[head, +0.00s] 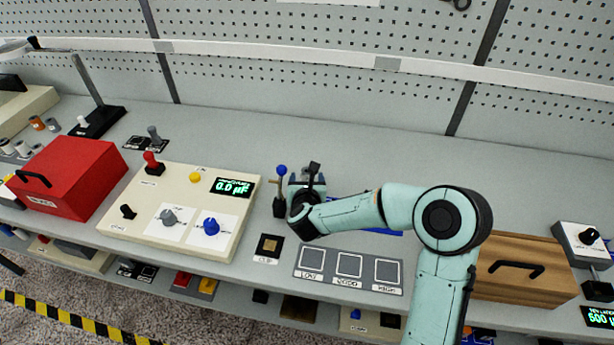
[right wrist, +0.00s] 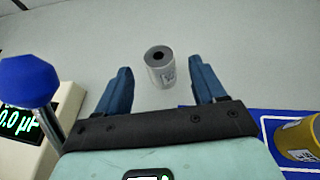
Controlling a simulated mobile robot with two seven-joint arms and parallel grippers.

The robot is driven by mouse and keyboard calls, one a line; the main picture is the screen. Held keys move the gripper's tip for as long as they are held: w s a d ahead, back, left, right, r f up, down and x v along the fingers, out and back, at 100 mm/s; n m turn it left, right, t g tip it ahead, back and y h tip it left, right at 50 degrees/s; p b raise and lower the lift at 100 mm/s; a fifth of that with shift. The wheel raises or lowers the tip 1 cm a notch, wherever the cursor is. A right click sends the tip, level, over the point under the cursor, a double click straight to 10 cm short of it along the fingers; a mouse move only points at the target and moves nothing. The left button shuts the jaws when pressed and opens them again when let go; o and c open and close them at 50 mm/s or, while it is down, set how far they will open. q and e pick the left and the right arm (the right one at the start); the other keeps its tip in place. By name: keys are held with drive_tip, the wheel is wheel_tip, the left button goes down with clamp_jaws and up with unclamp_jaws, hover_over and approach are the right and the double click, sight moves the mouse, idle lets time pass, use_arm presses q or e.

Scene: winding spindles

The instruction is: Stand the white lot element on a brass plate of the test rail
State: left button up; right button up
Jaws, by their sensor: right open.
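A white-grey cylinder with a dark hole in its top and a small printed label, which looks like the white lot element (right wrist: 160,68), stands upright on the grey bench in the right wrist view. My right gripper (head: 306,184) is open; in the right wrist view its blue fingers (right wrist: 160,82) stand on either side of the near side of the cylinder, with gaps and nothing held. In the head view the gripper hides the cylinder. A small black block with a brass-coloured square (head: 270,245) lies on the bench front. My left gripper is out of view.
A blue-knobbed lever (head: 281,172) stands close left of the gripper. A yellow cylinder (right wrist: 300,138) is on a blue mat (right wrist: 272,118) at right. A cream meter box (head: 180,240), a LOW/GOOD/HIGH panel (head: 348,280) and a wooden box (head: 520,268) flank the space.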

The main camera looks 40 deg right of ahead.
sight(307, 174)
drive_tip(key=p+x, duration=0.1)
drive_tip(key=x, duration=0.3)
drive_tip(key=shift+w+d+r, duration=0.1)
drive_tip(key=shift+w+d, duration=0.05)
drive_tip(key=shift+w, duration=0.05)
drive_tip(key=shift+c, duration=0.3)
drive_tip(key=shift+r, duration=0.1)
drive_tip(key=c, duration=1.1)
